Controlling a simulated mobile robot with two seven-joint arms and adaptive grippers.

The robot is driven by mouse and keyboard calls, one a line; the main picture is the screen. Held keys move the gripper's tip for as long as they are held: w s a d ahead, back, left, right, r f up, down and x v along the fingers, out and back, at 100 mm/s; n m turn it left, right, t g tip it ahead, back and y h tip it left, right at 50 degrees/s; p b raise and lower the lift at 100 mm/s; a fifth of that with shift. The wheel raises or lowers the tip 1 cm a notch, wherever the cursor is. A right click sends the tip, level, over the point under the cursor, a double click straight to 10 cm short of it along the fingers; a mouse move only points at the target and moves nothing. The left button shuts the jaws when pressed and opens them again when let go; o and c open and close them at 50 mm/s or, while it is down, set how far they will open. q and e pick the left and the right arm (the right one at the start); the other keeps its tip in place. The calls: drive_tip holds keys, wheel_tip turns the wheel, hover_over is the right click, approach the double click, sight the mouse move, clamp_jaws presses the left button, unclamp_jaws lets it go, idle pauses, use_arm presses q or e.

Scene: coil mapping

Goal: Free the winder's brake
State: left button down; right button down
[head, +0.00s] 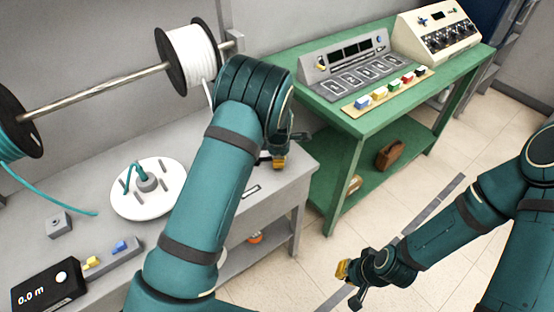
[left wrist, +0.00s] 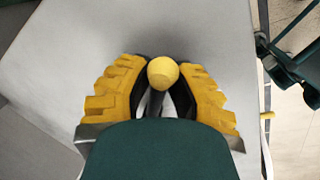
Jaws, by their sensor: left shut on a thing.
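The winder (head: 122,203) is a white disc with a grey hub and several pegs on the grey bench, with teal cord looped at its hub. My left gripper (head: 279,162) is low over the bench's right end, mostly hidden by its arm in the head view. In the left wrist view, its yellow ribbed fingers (left wrist: 162,92) are closed around a dark lever with a round yellow knob (left wrist: 163,72), which looks like the brake lever. The knob shows between the fingertips. My right gripper (head: 350,281) hangs over the floor, away from the bench; its finger gap is unclear.
Spools of teal cord (head: 14,135) and white cord (head: 193,55) sit on a metal rod behind the bench. A black length display (head: 48,287) reads 0.0 m. A green table (head: 345,125) to the right holds control panels. Tiled floor lies open between the arms.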

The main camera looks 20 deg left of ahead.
use_arm(q)
drive_tip(key=w+n, duration=0.1)
drive_tip(key=w+a+n+p, duration=0.1)
drive_tip(key=n, duration=0.1)
drive_tip(key=shift+w+n+y, duration=0.15)
drive_tip(key=shift+n+y, duration=0.15)
drive_tip(key=shift+w+a+n+g, duration=0.35)
drive_tip(key=shift+w+n, duration=0.25)
drive_tip(key=shift+n, duration=0.5)
drive_tip(key=shift+w+a+n+y, duration=0.3)
drive_tip(key=shift+w+a+n, duration=0.15)
drive_tip(key=shift+n, duration=0.65)
drive_tip(key=shift+r, duration=0.1)
drive_tip(key=c, duration=0.8)
unclamp_jaws()
drive_tip(key=shift+o, duration=0.2)
drive_tip(key=shift+s, duration=0.1)
drive_tip(key=v, duration=1.2)
drive_tip(key=shift+a, duration=0.1)
